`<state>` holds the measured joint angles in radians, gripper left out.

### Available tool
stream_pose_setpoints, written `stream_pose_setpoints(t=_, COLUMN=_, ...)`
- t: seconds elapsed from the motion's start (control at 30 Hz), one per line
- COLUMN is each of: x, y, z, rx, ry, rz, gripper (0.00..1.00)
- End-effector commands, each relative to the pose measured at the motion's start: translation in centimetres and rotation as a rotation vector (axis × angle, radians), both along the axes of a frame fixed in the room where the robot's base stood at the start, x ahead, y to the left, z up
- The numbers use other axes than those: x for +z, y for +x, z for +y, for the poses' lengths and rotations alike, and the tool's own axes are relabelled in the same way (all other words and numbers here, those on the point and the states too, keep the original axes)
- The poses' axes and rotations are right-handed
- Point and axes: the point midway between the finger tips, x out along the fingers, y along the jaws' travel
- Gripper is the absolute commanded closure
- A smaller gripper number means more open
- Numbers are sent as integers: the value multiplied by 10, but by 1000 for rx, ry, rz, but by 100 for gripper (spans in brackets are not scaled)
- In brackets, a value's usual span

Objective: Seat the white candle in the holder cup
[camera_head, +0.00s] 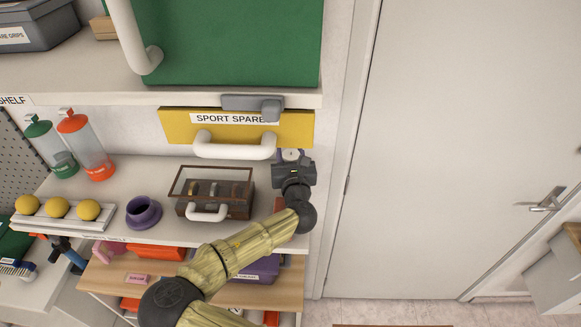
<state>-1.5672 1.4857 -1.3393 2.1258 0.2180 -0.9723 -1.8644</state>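A purple round cup (143,213) with an open top stands on the middle shelf, between the yellow balls and a clear-lidded brown case. It looks like the holder cup. My gripper (290,155) is at the right end of this shelf, in front of the wall and just below the yellow drawer, well right of the cup. Its fingers point away from the camera and stand apart. A small whitish shape shows between them; I cannot tell whether it is the white candle or the wall behind. No other candle is clearly visible.
The brown case (213,190) with a white handle stands between cup and gripper. A yellow "SPORT SPARES" drawer (180,124) hangs above. Three yellow balls (57,207) sit on a white rack at left, two bottles (88,148) behind. A door (460,150) is at right.

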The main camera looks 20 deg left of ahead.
Motion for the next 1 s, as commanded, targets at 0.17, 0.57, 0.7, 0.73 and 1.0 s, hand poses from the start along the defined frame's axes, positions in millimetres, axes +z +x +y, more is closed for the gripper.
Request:
stream_pose_setpoints(t=0.17, x=0, y=-1, z=2, rx=2, ry=0, rz=-1, gripper=84)
stream_pose_setpoints(t=0.57, x=23, y=-1, z=2, rx=2, ry=7, rz=-3, gripper=84)
stream_pose_setpoints(t=0.7, x=48, y=-1, z=2, rx=3, ry=7, rz=-4, gripper=84)
stream_pose_setpoints(t=0.73, x=54, y=-1, z=2, rx=3, ry=7, rz=-3, gripper=84)
stream_pose_setpoints(t=1.0, x=95, y=-1, z=2, rx=4, ry=4, rz=-2, gripper=84)
